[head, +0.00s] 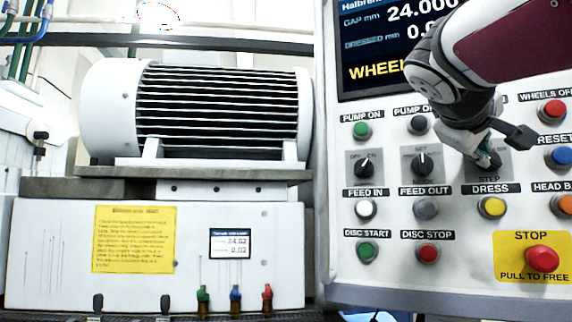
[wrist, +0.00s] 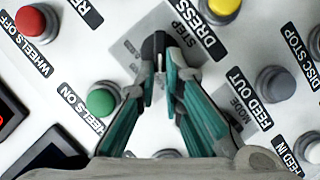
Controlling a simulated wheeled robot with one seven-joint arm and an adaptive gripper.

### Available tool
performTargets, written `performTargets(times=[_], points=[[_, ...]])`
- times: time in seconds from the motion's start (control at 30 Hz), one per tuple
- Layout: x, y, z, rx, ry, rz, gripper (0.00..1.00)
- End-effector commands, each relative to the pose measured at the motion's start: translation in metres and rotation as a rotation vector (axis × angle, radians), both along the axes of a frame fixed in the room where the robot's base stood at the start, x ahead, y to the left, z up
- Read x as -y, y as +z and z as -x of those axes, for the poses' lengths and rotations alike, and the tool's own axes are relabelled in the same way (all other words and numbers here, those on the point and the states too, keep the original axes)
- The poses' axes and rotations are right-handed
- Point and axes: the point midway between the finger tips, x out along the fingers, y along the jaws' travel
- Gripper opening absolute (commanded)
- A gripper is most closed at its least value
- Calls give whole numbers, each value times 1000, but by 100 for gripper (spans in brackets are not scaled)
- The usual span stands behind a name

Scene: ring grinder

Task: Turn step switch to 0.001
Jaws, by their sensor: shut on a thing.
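The step switch (head: 487,157) is a dark rotary knob on a grey plate labelled STEP, in the right part of the control panel in the head view. My gripper (head: 482,150) reaches it from above and partly covers it. In the wrist view my gripper (wrist: 160,72) has its teal-sided fingers closed on the black knob of the step switch (wrist: 158,45). The scale marks around the knob are mostly hidden, so I cannot read its setting.
The green WHEELS ON button (wrist: 102,100), yellow DRESS button (head: 492,206) and grey FEED OUT button (head: 426,208) surround the switch closely. The mode switch (head: 423,165) is to its left. The red STOP button (head: 541,259) is below right. A display (head: 365,50) is above.

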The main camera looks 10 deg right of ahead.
Motion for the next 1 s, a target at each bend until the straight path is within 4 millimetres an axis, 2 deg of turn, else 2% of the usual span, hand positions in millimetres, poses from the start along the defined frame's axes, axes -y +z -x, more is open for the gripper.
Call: performTargets(times=[0.47, 0.5, 0.57, 0.87, 1.0], points=[[0, -1, 0, -10, 1, 12, 0], [0, -1, 0, -10, 1, 12, 18], [0, -1, 0, -9, 1, 12, 29], [-1, 0, 0, -8, 1, 11, 29], [-9, 3, 6, -5, 2, 12, 29]])
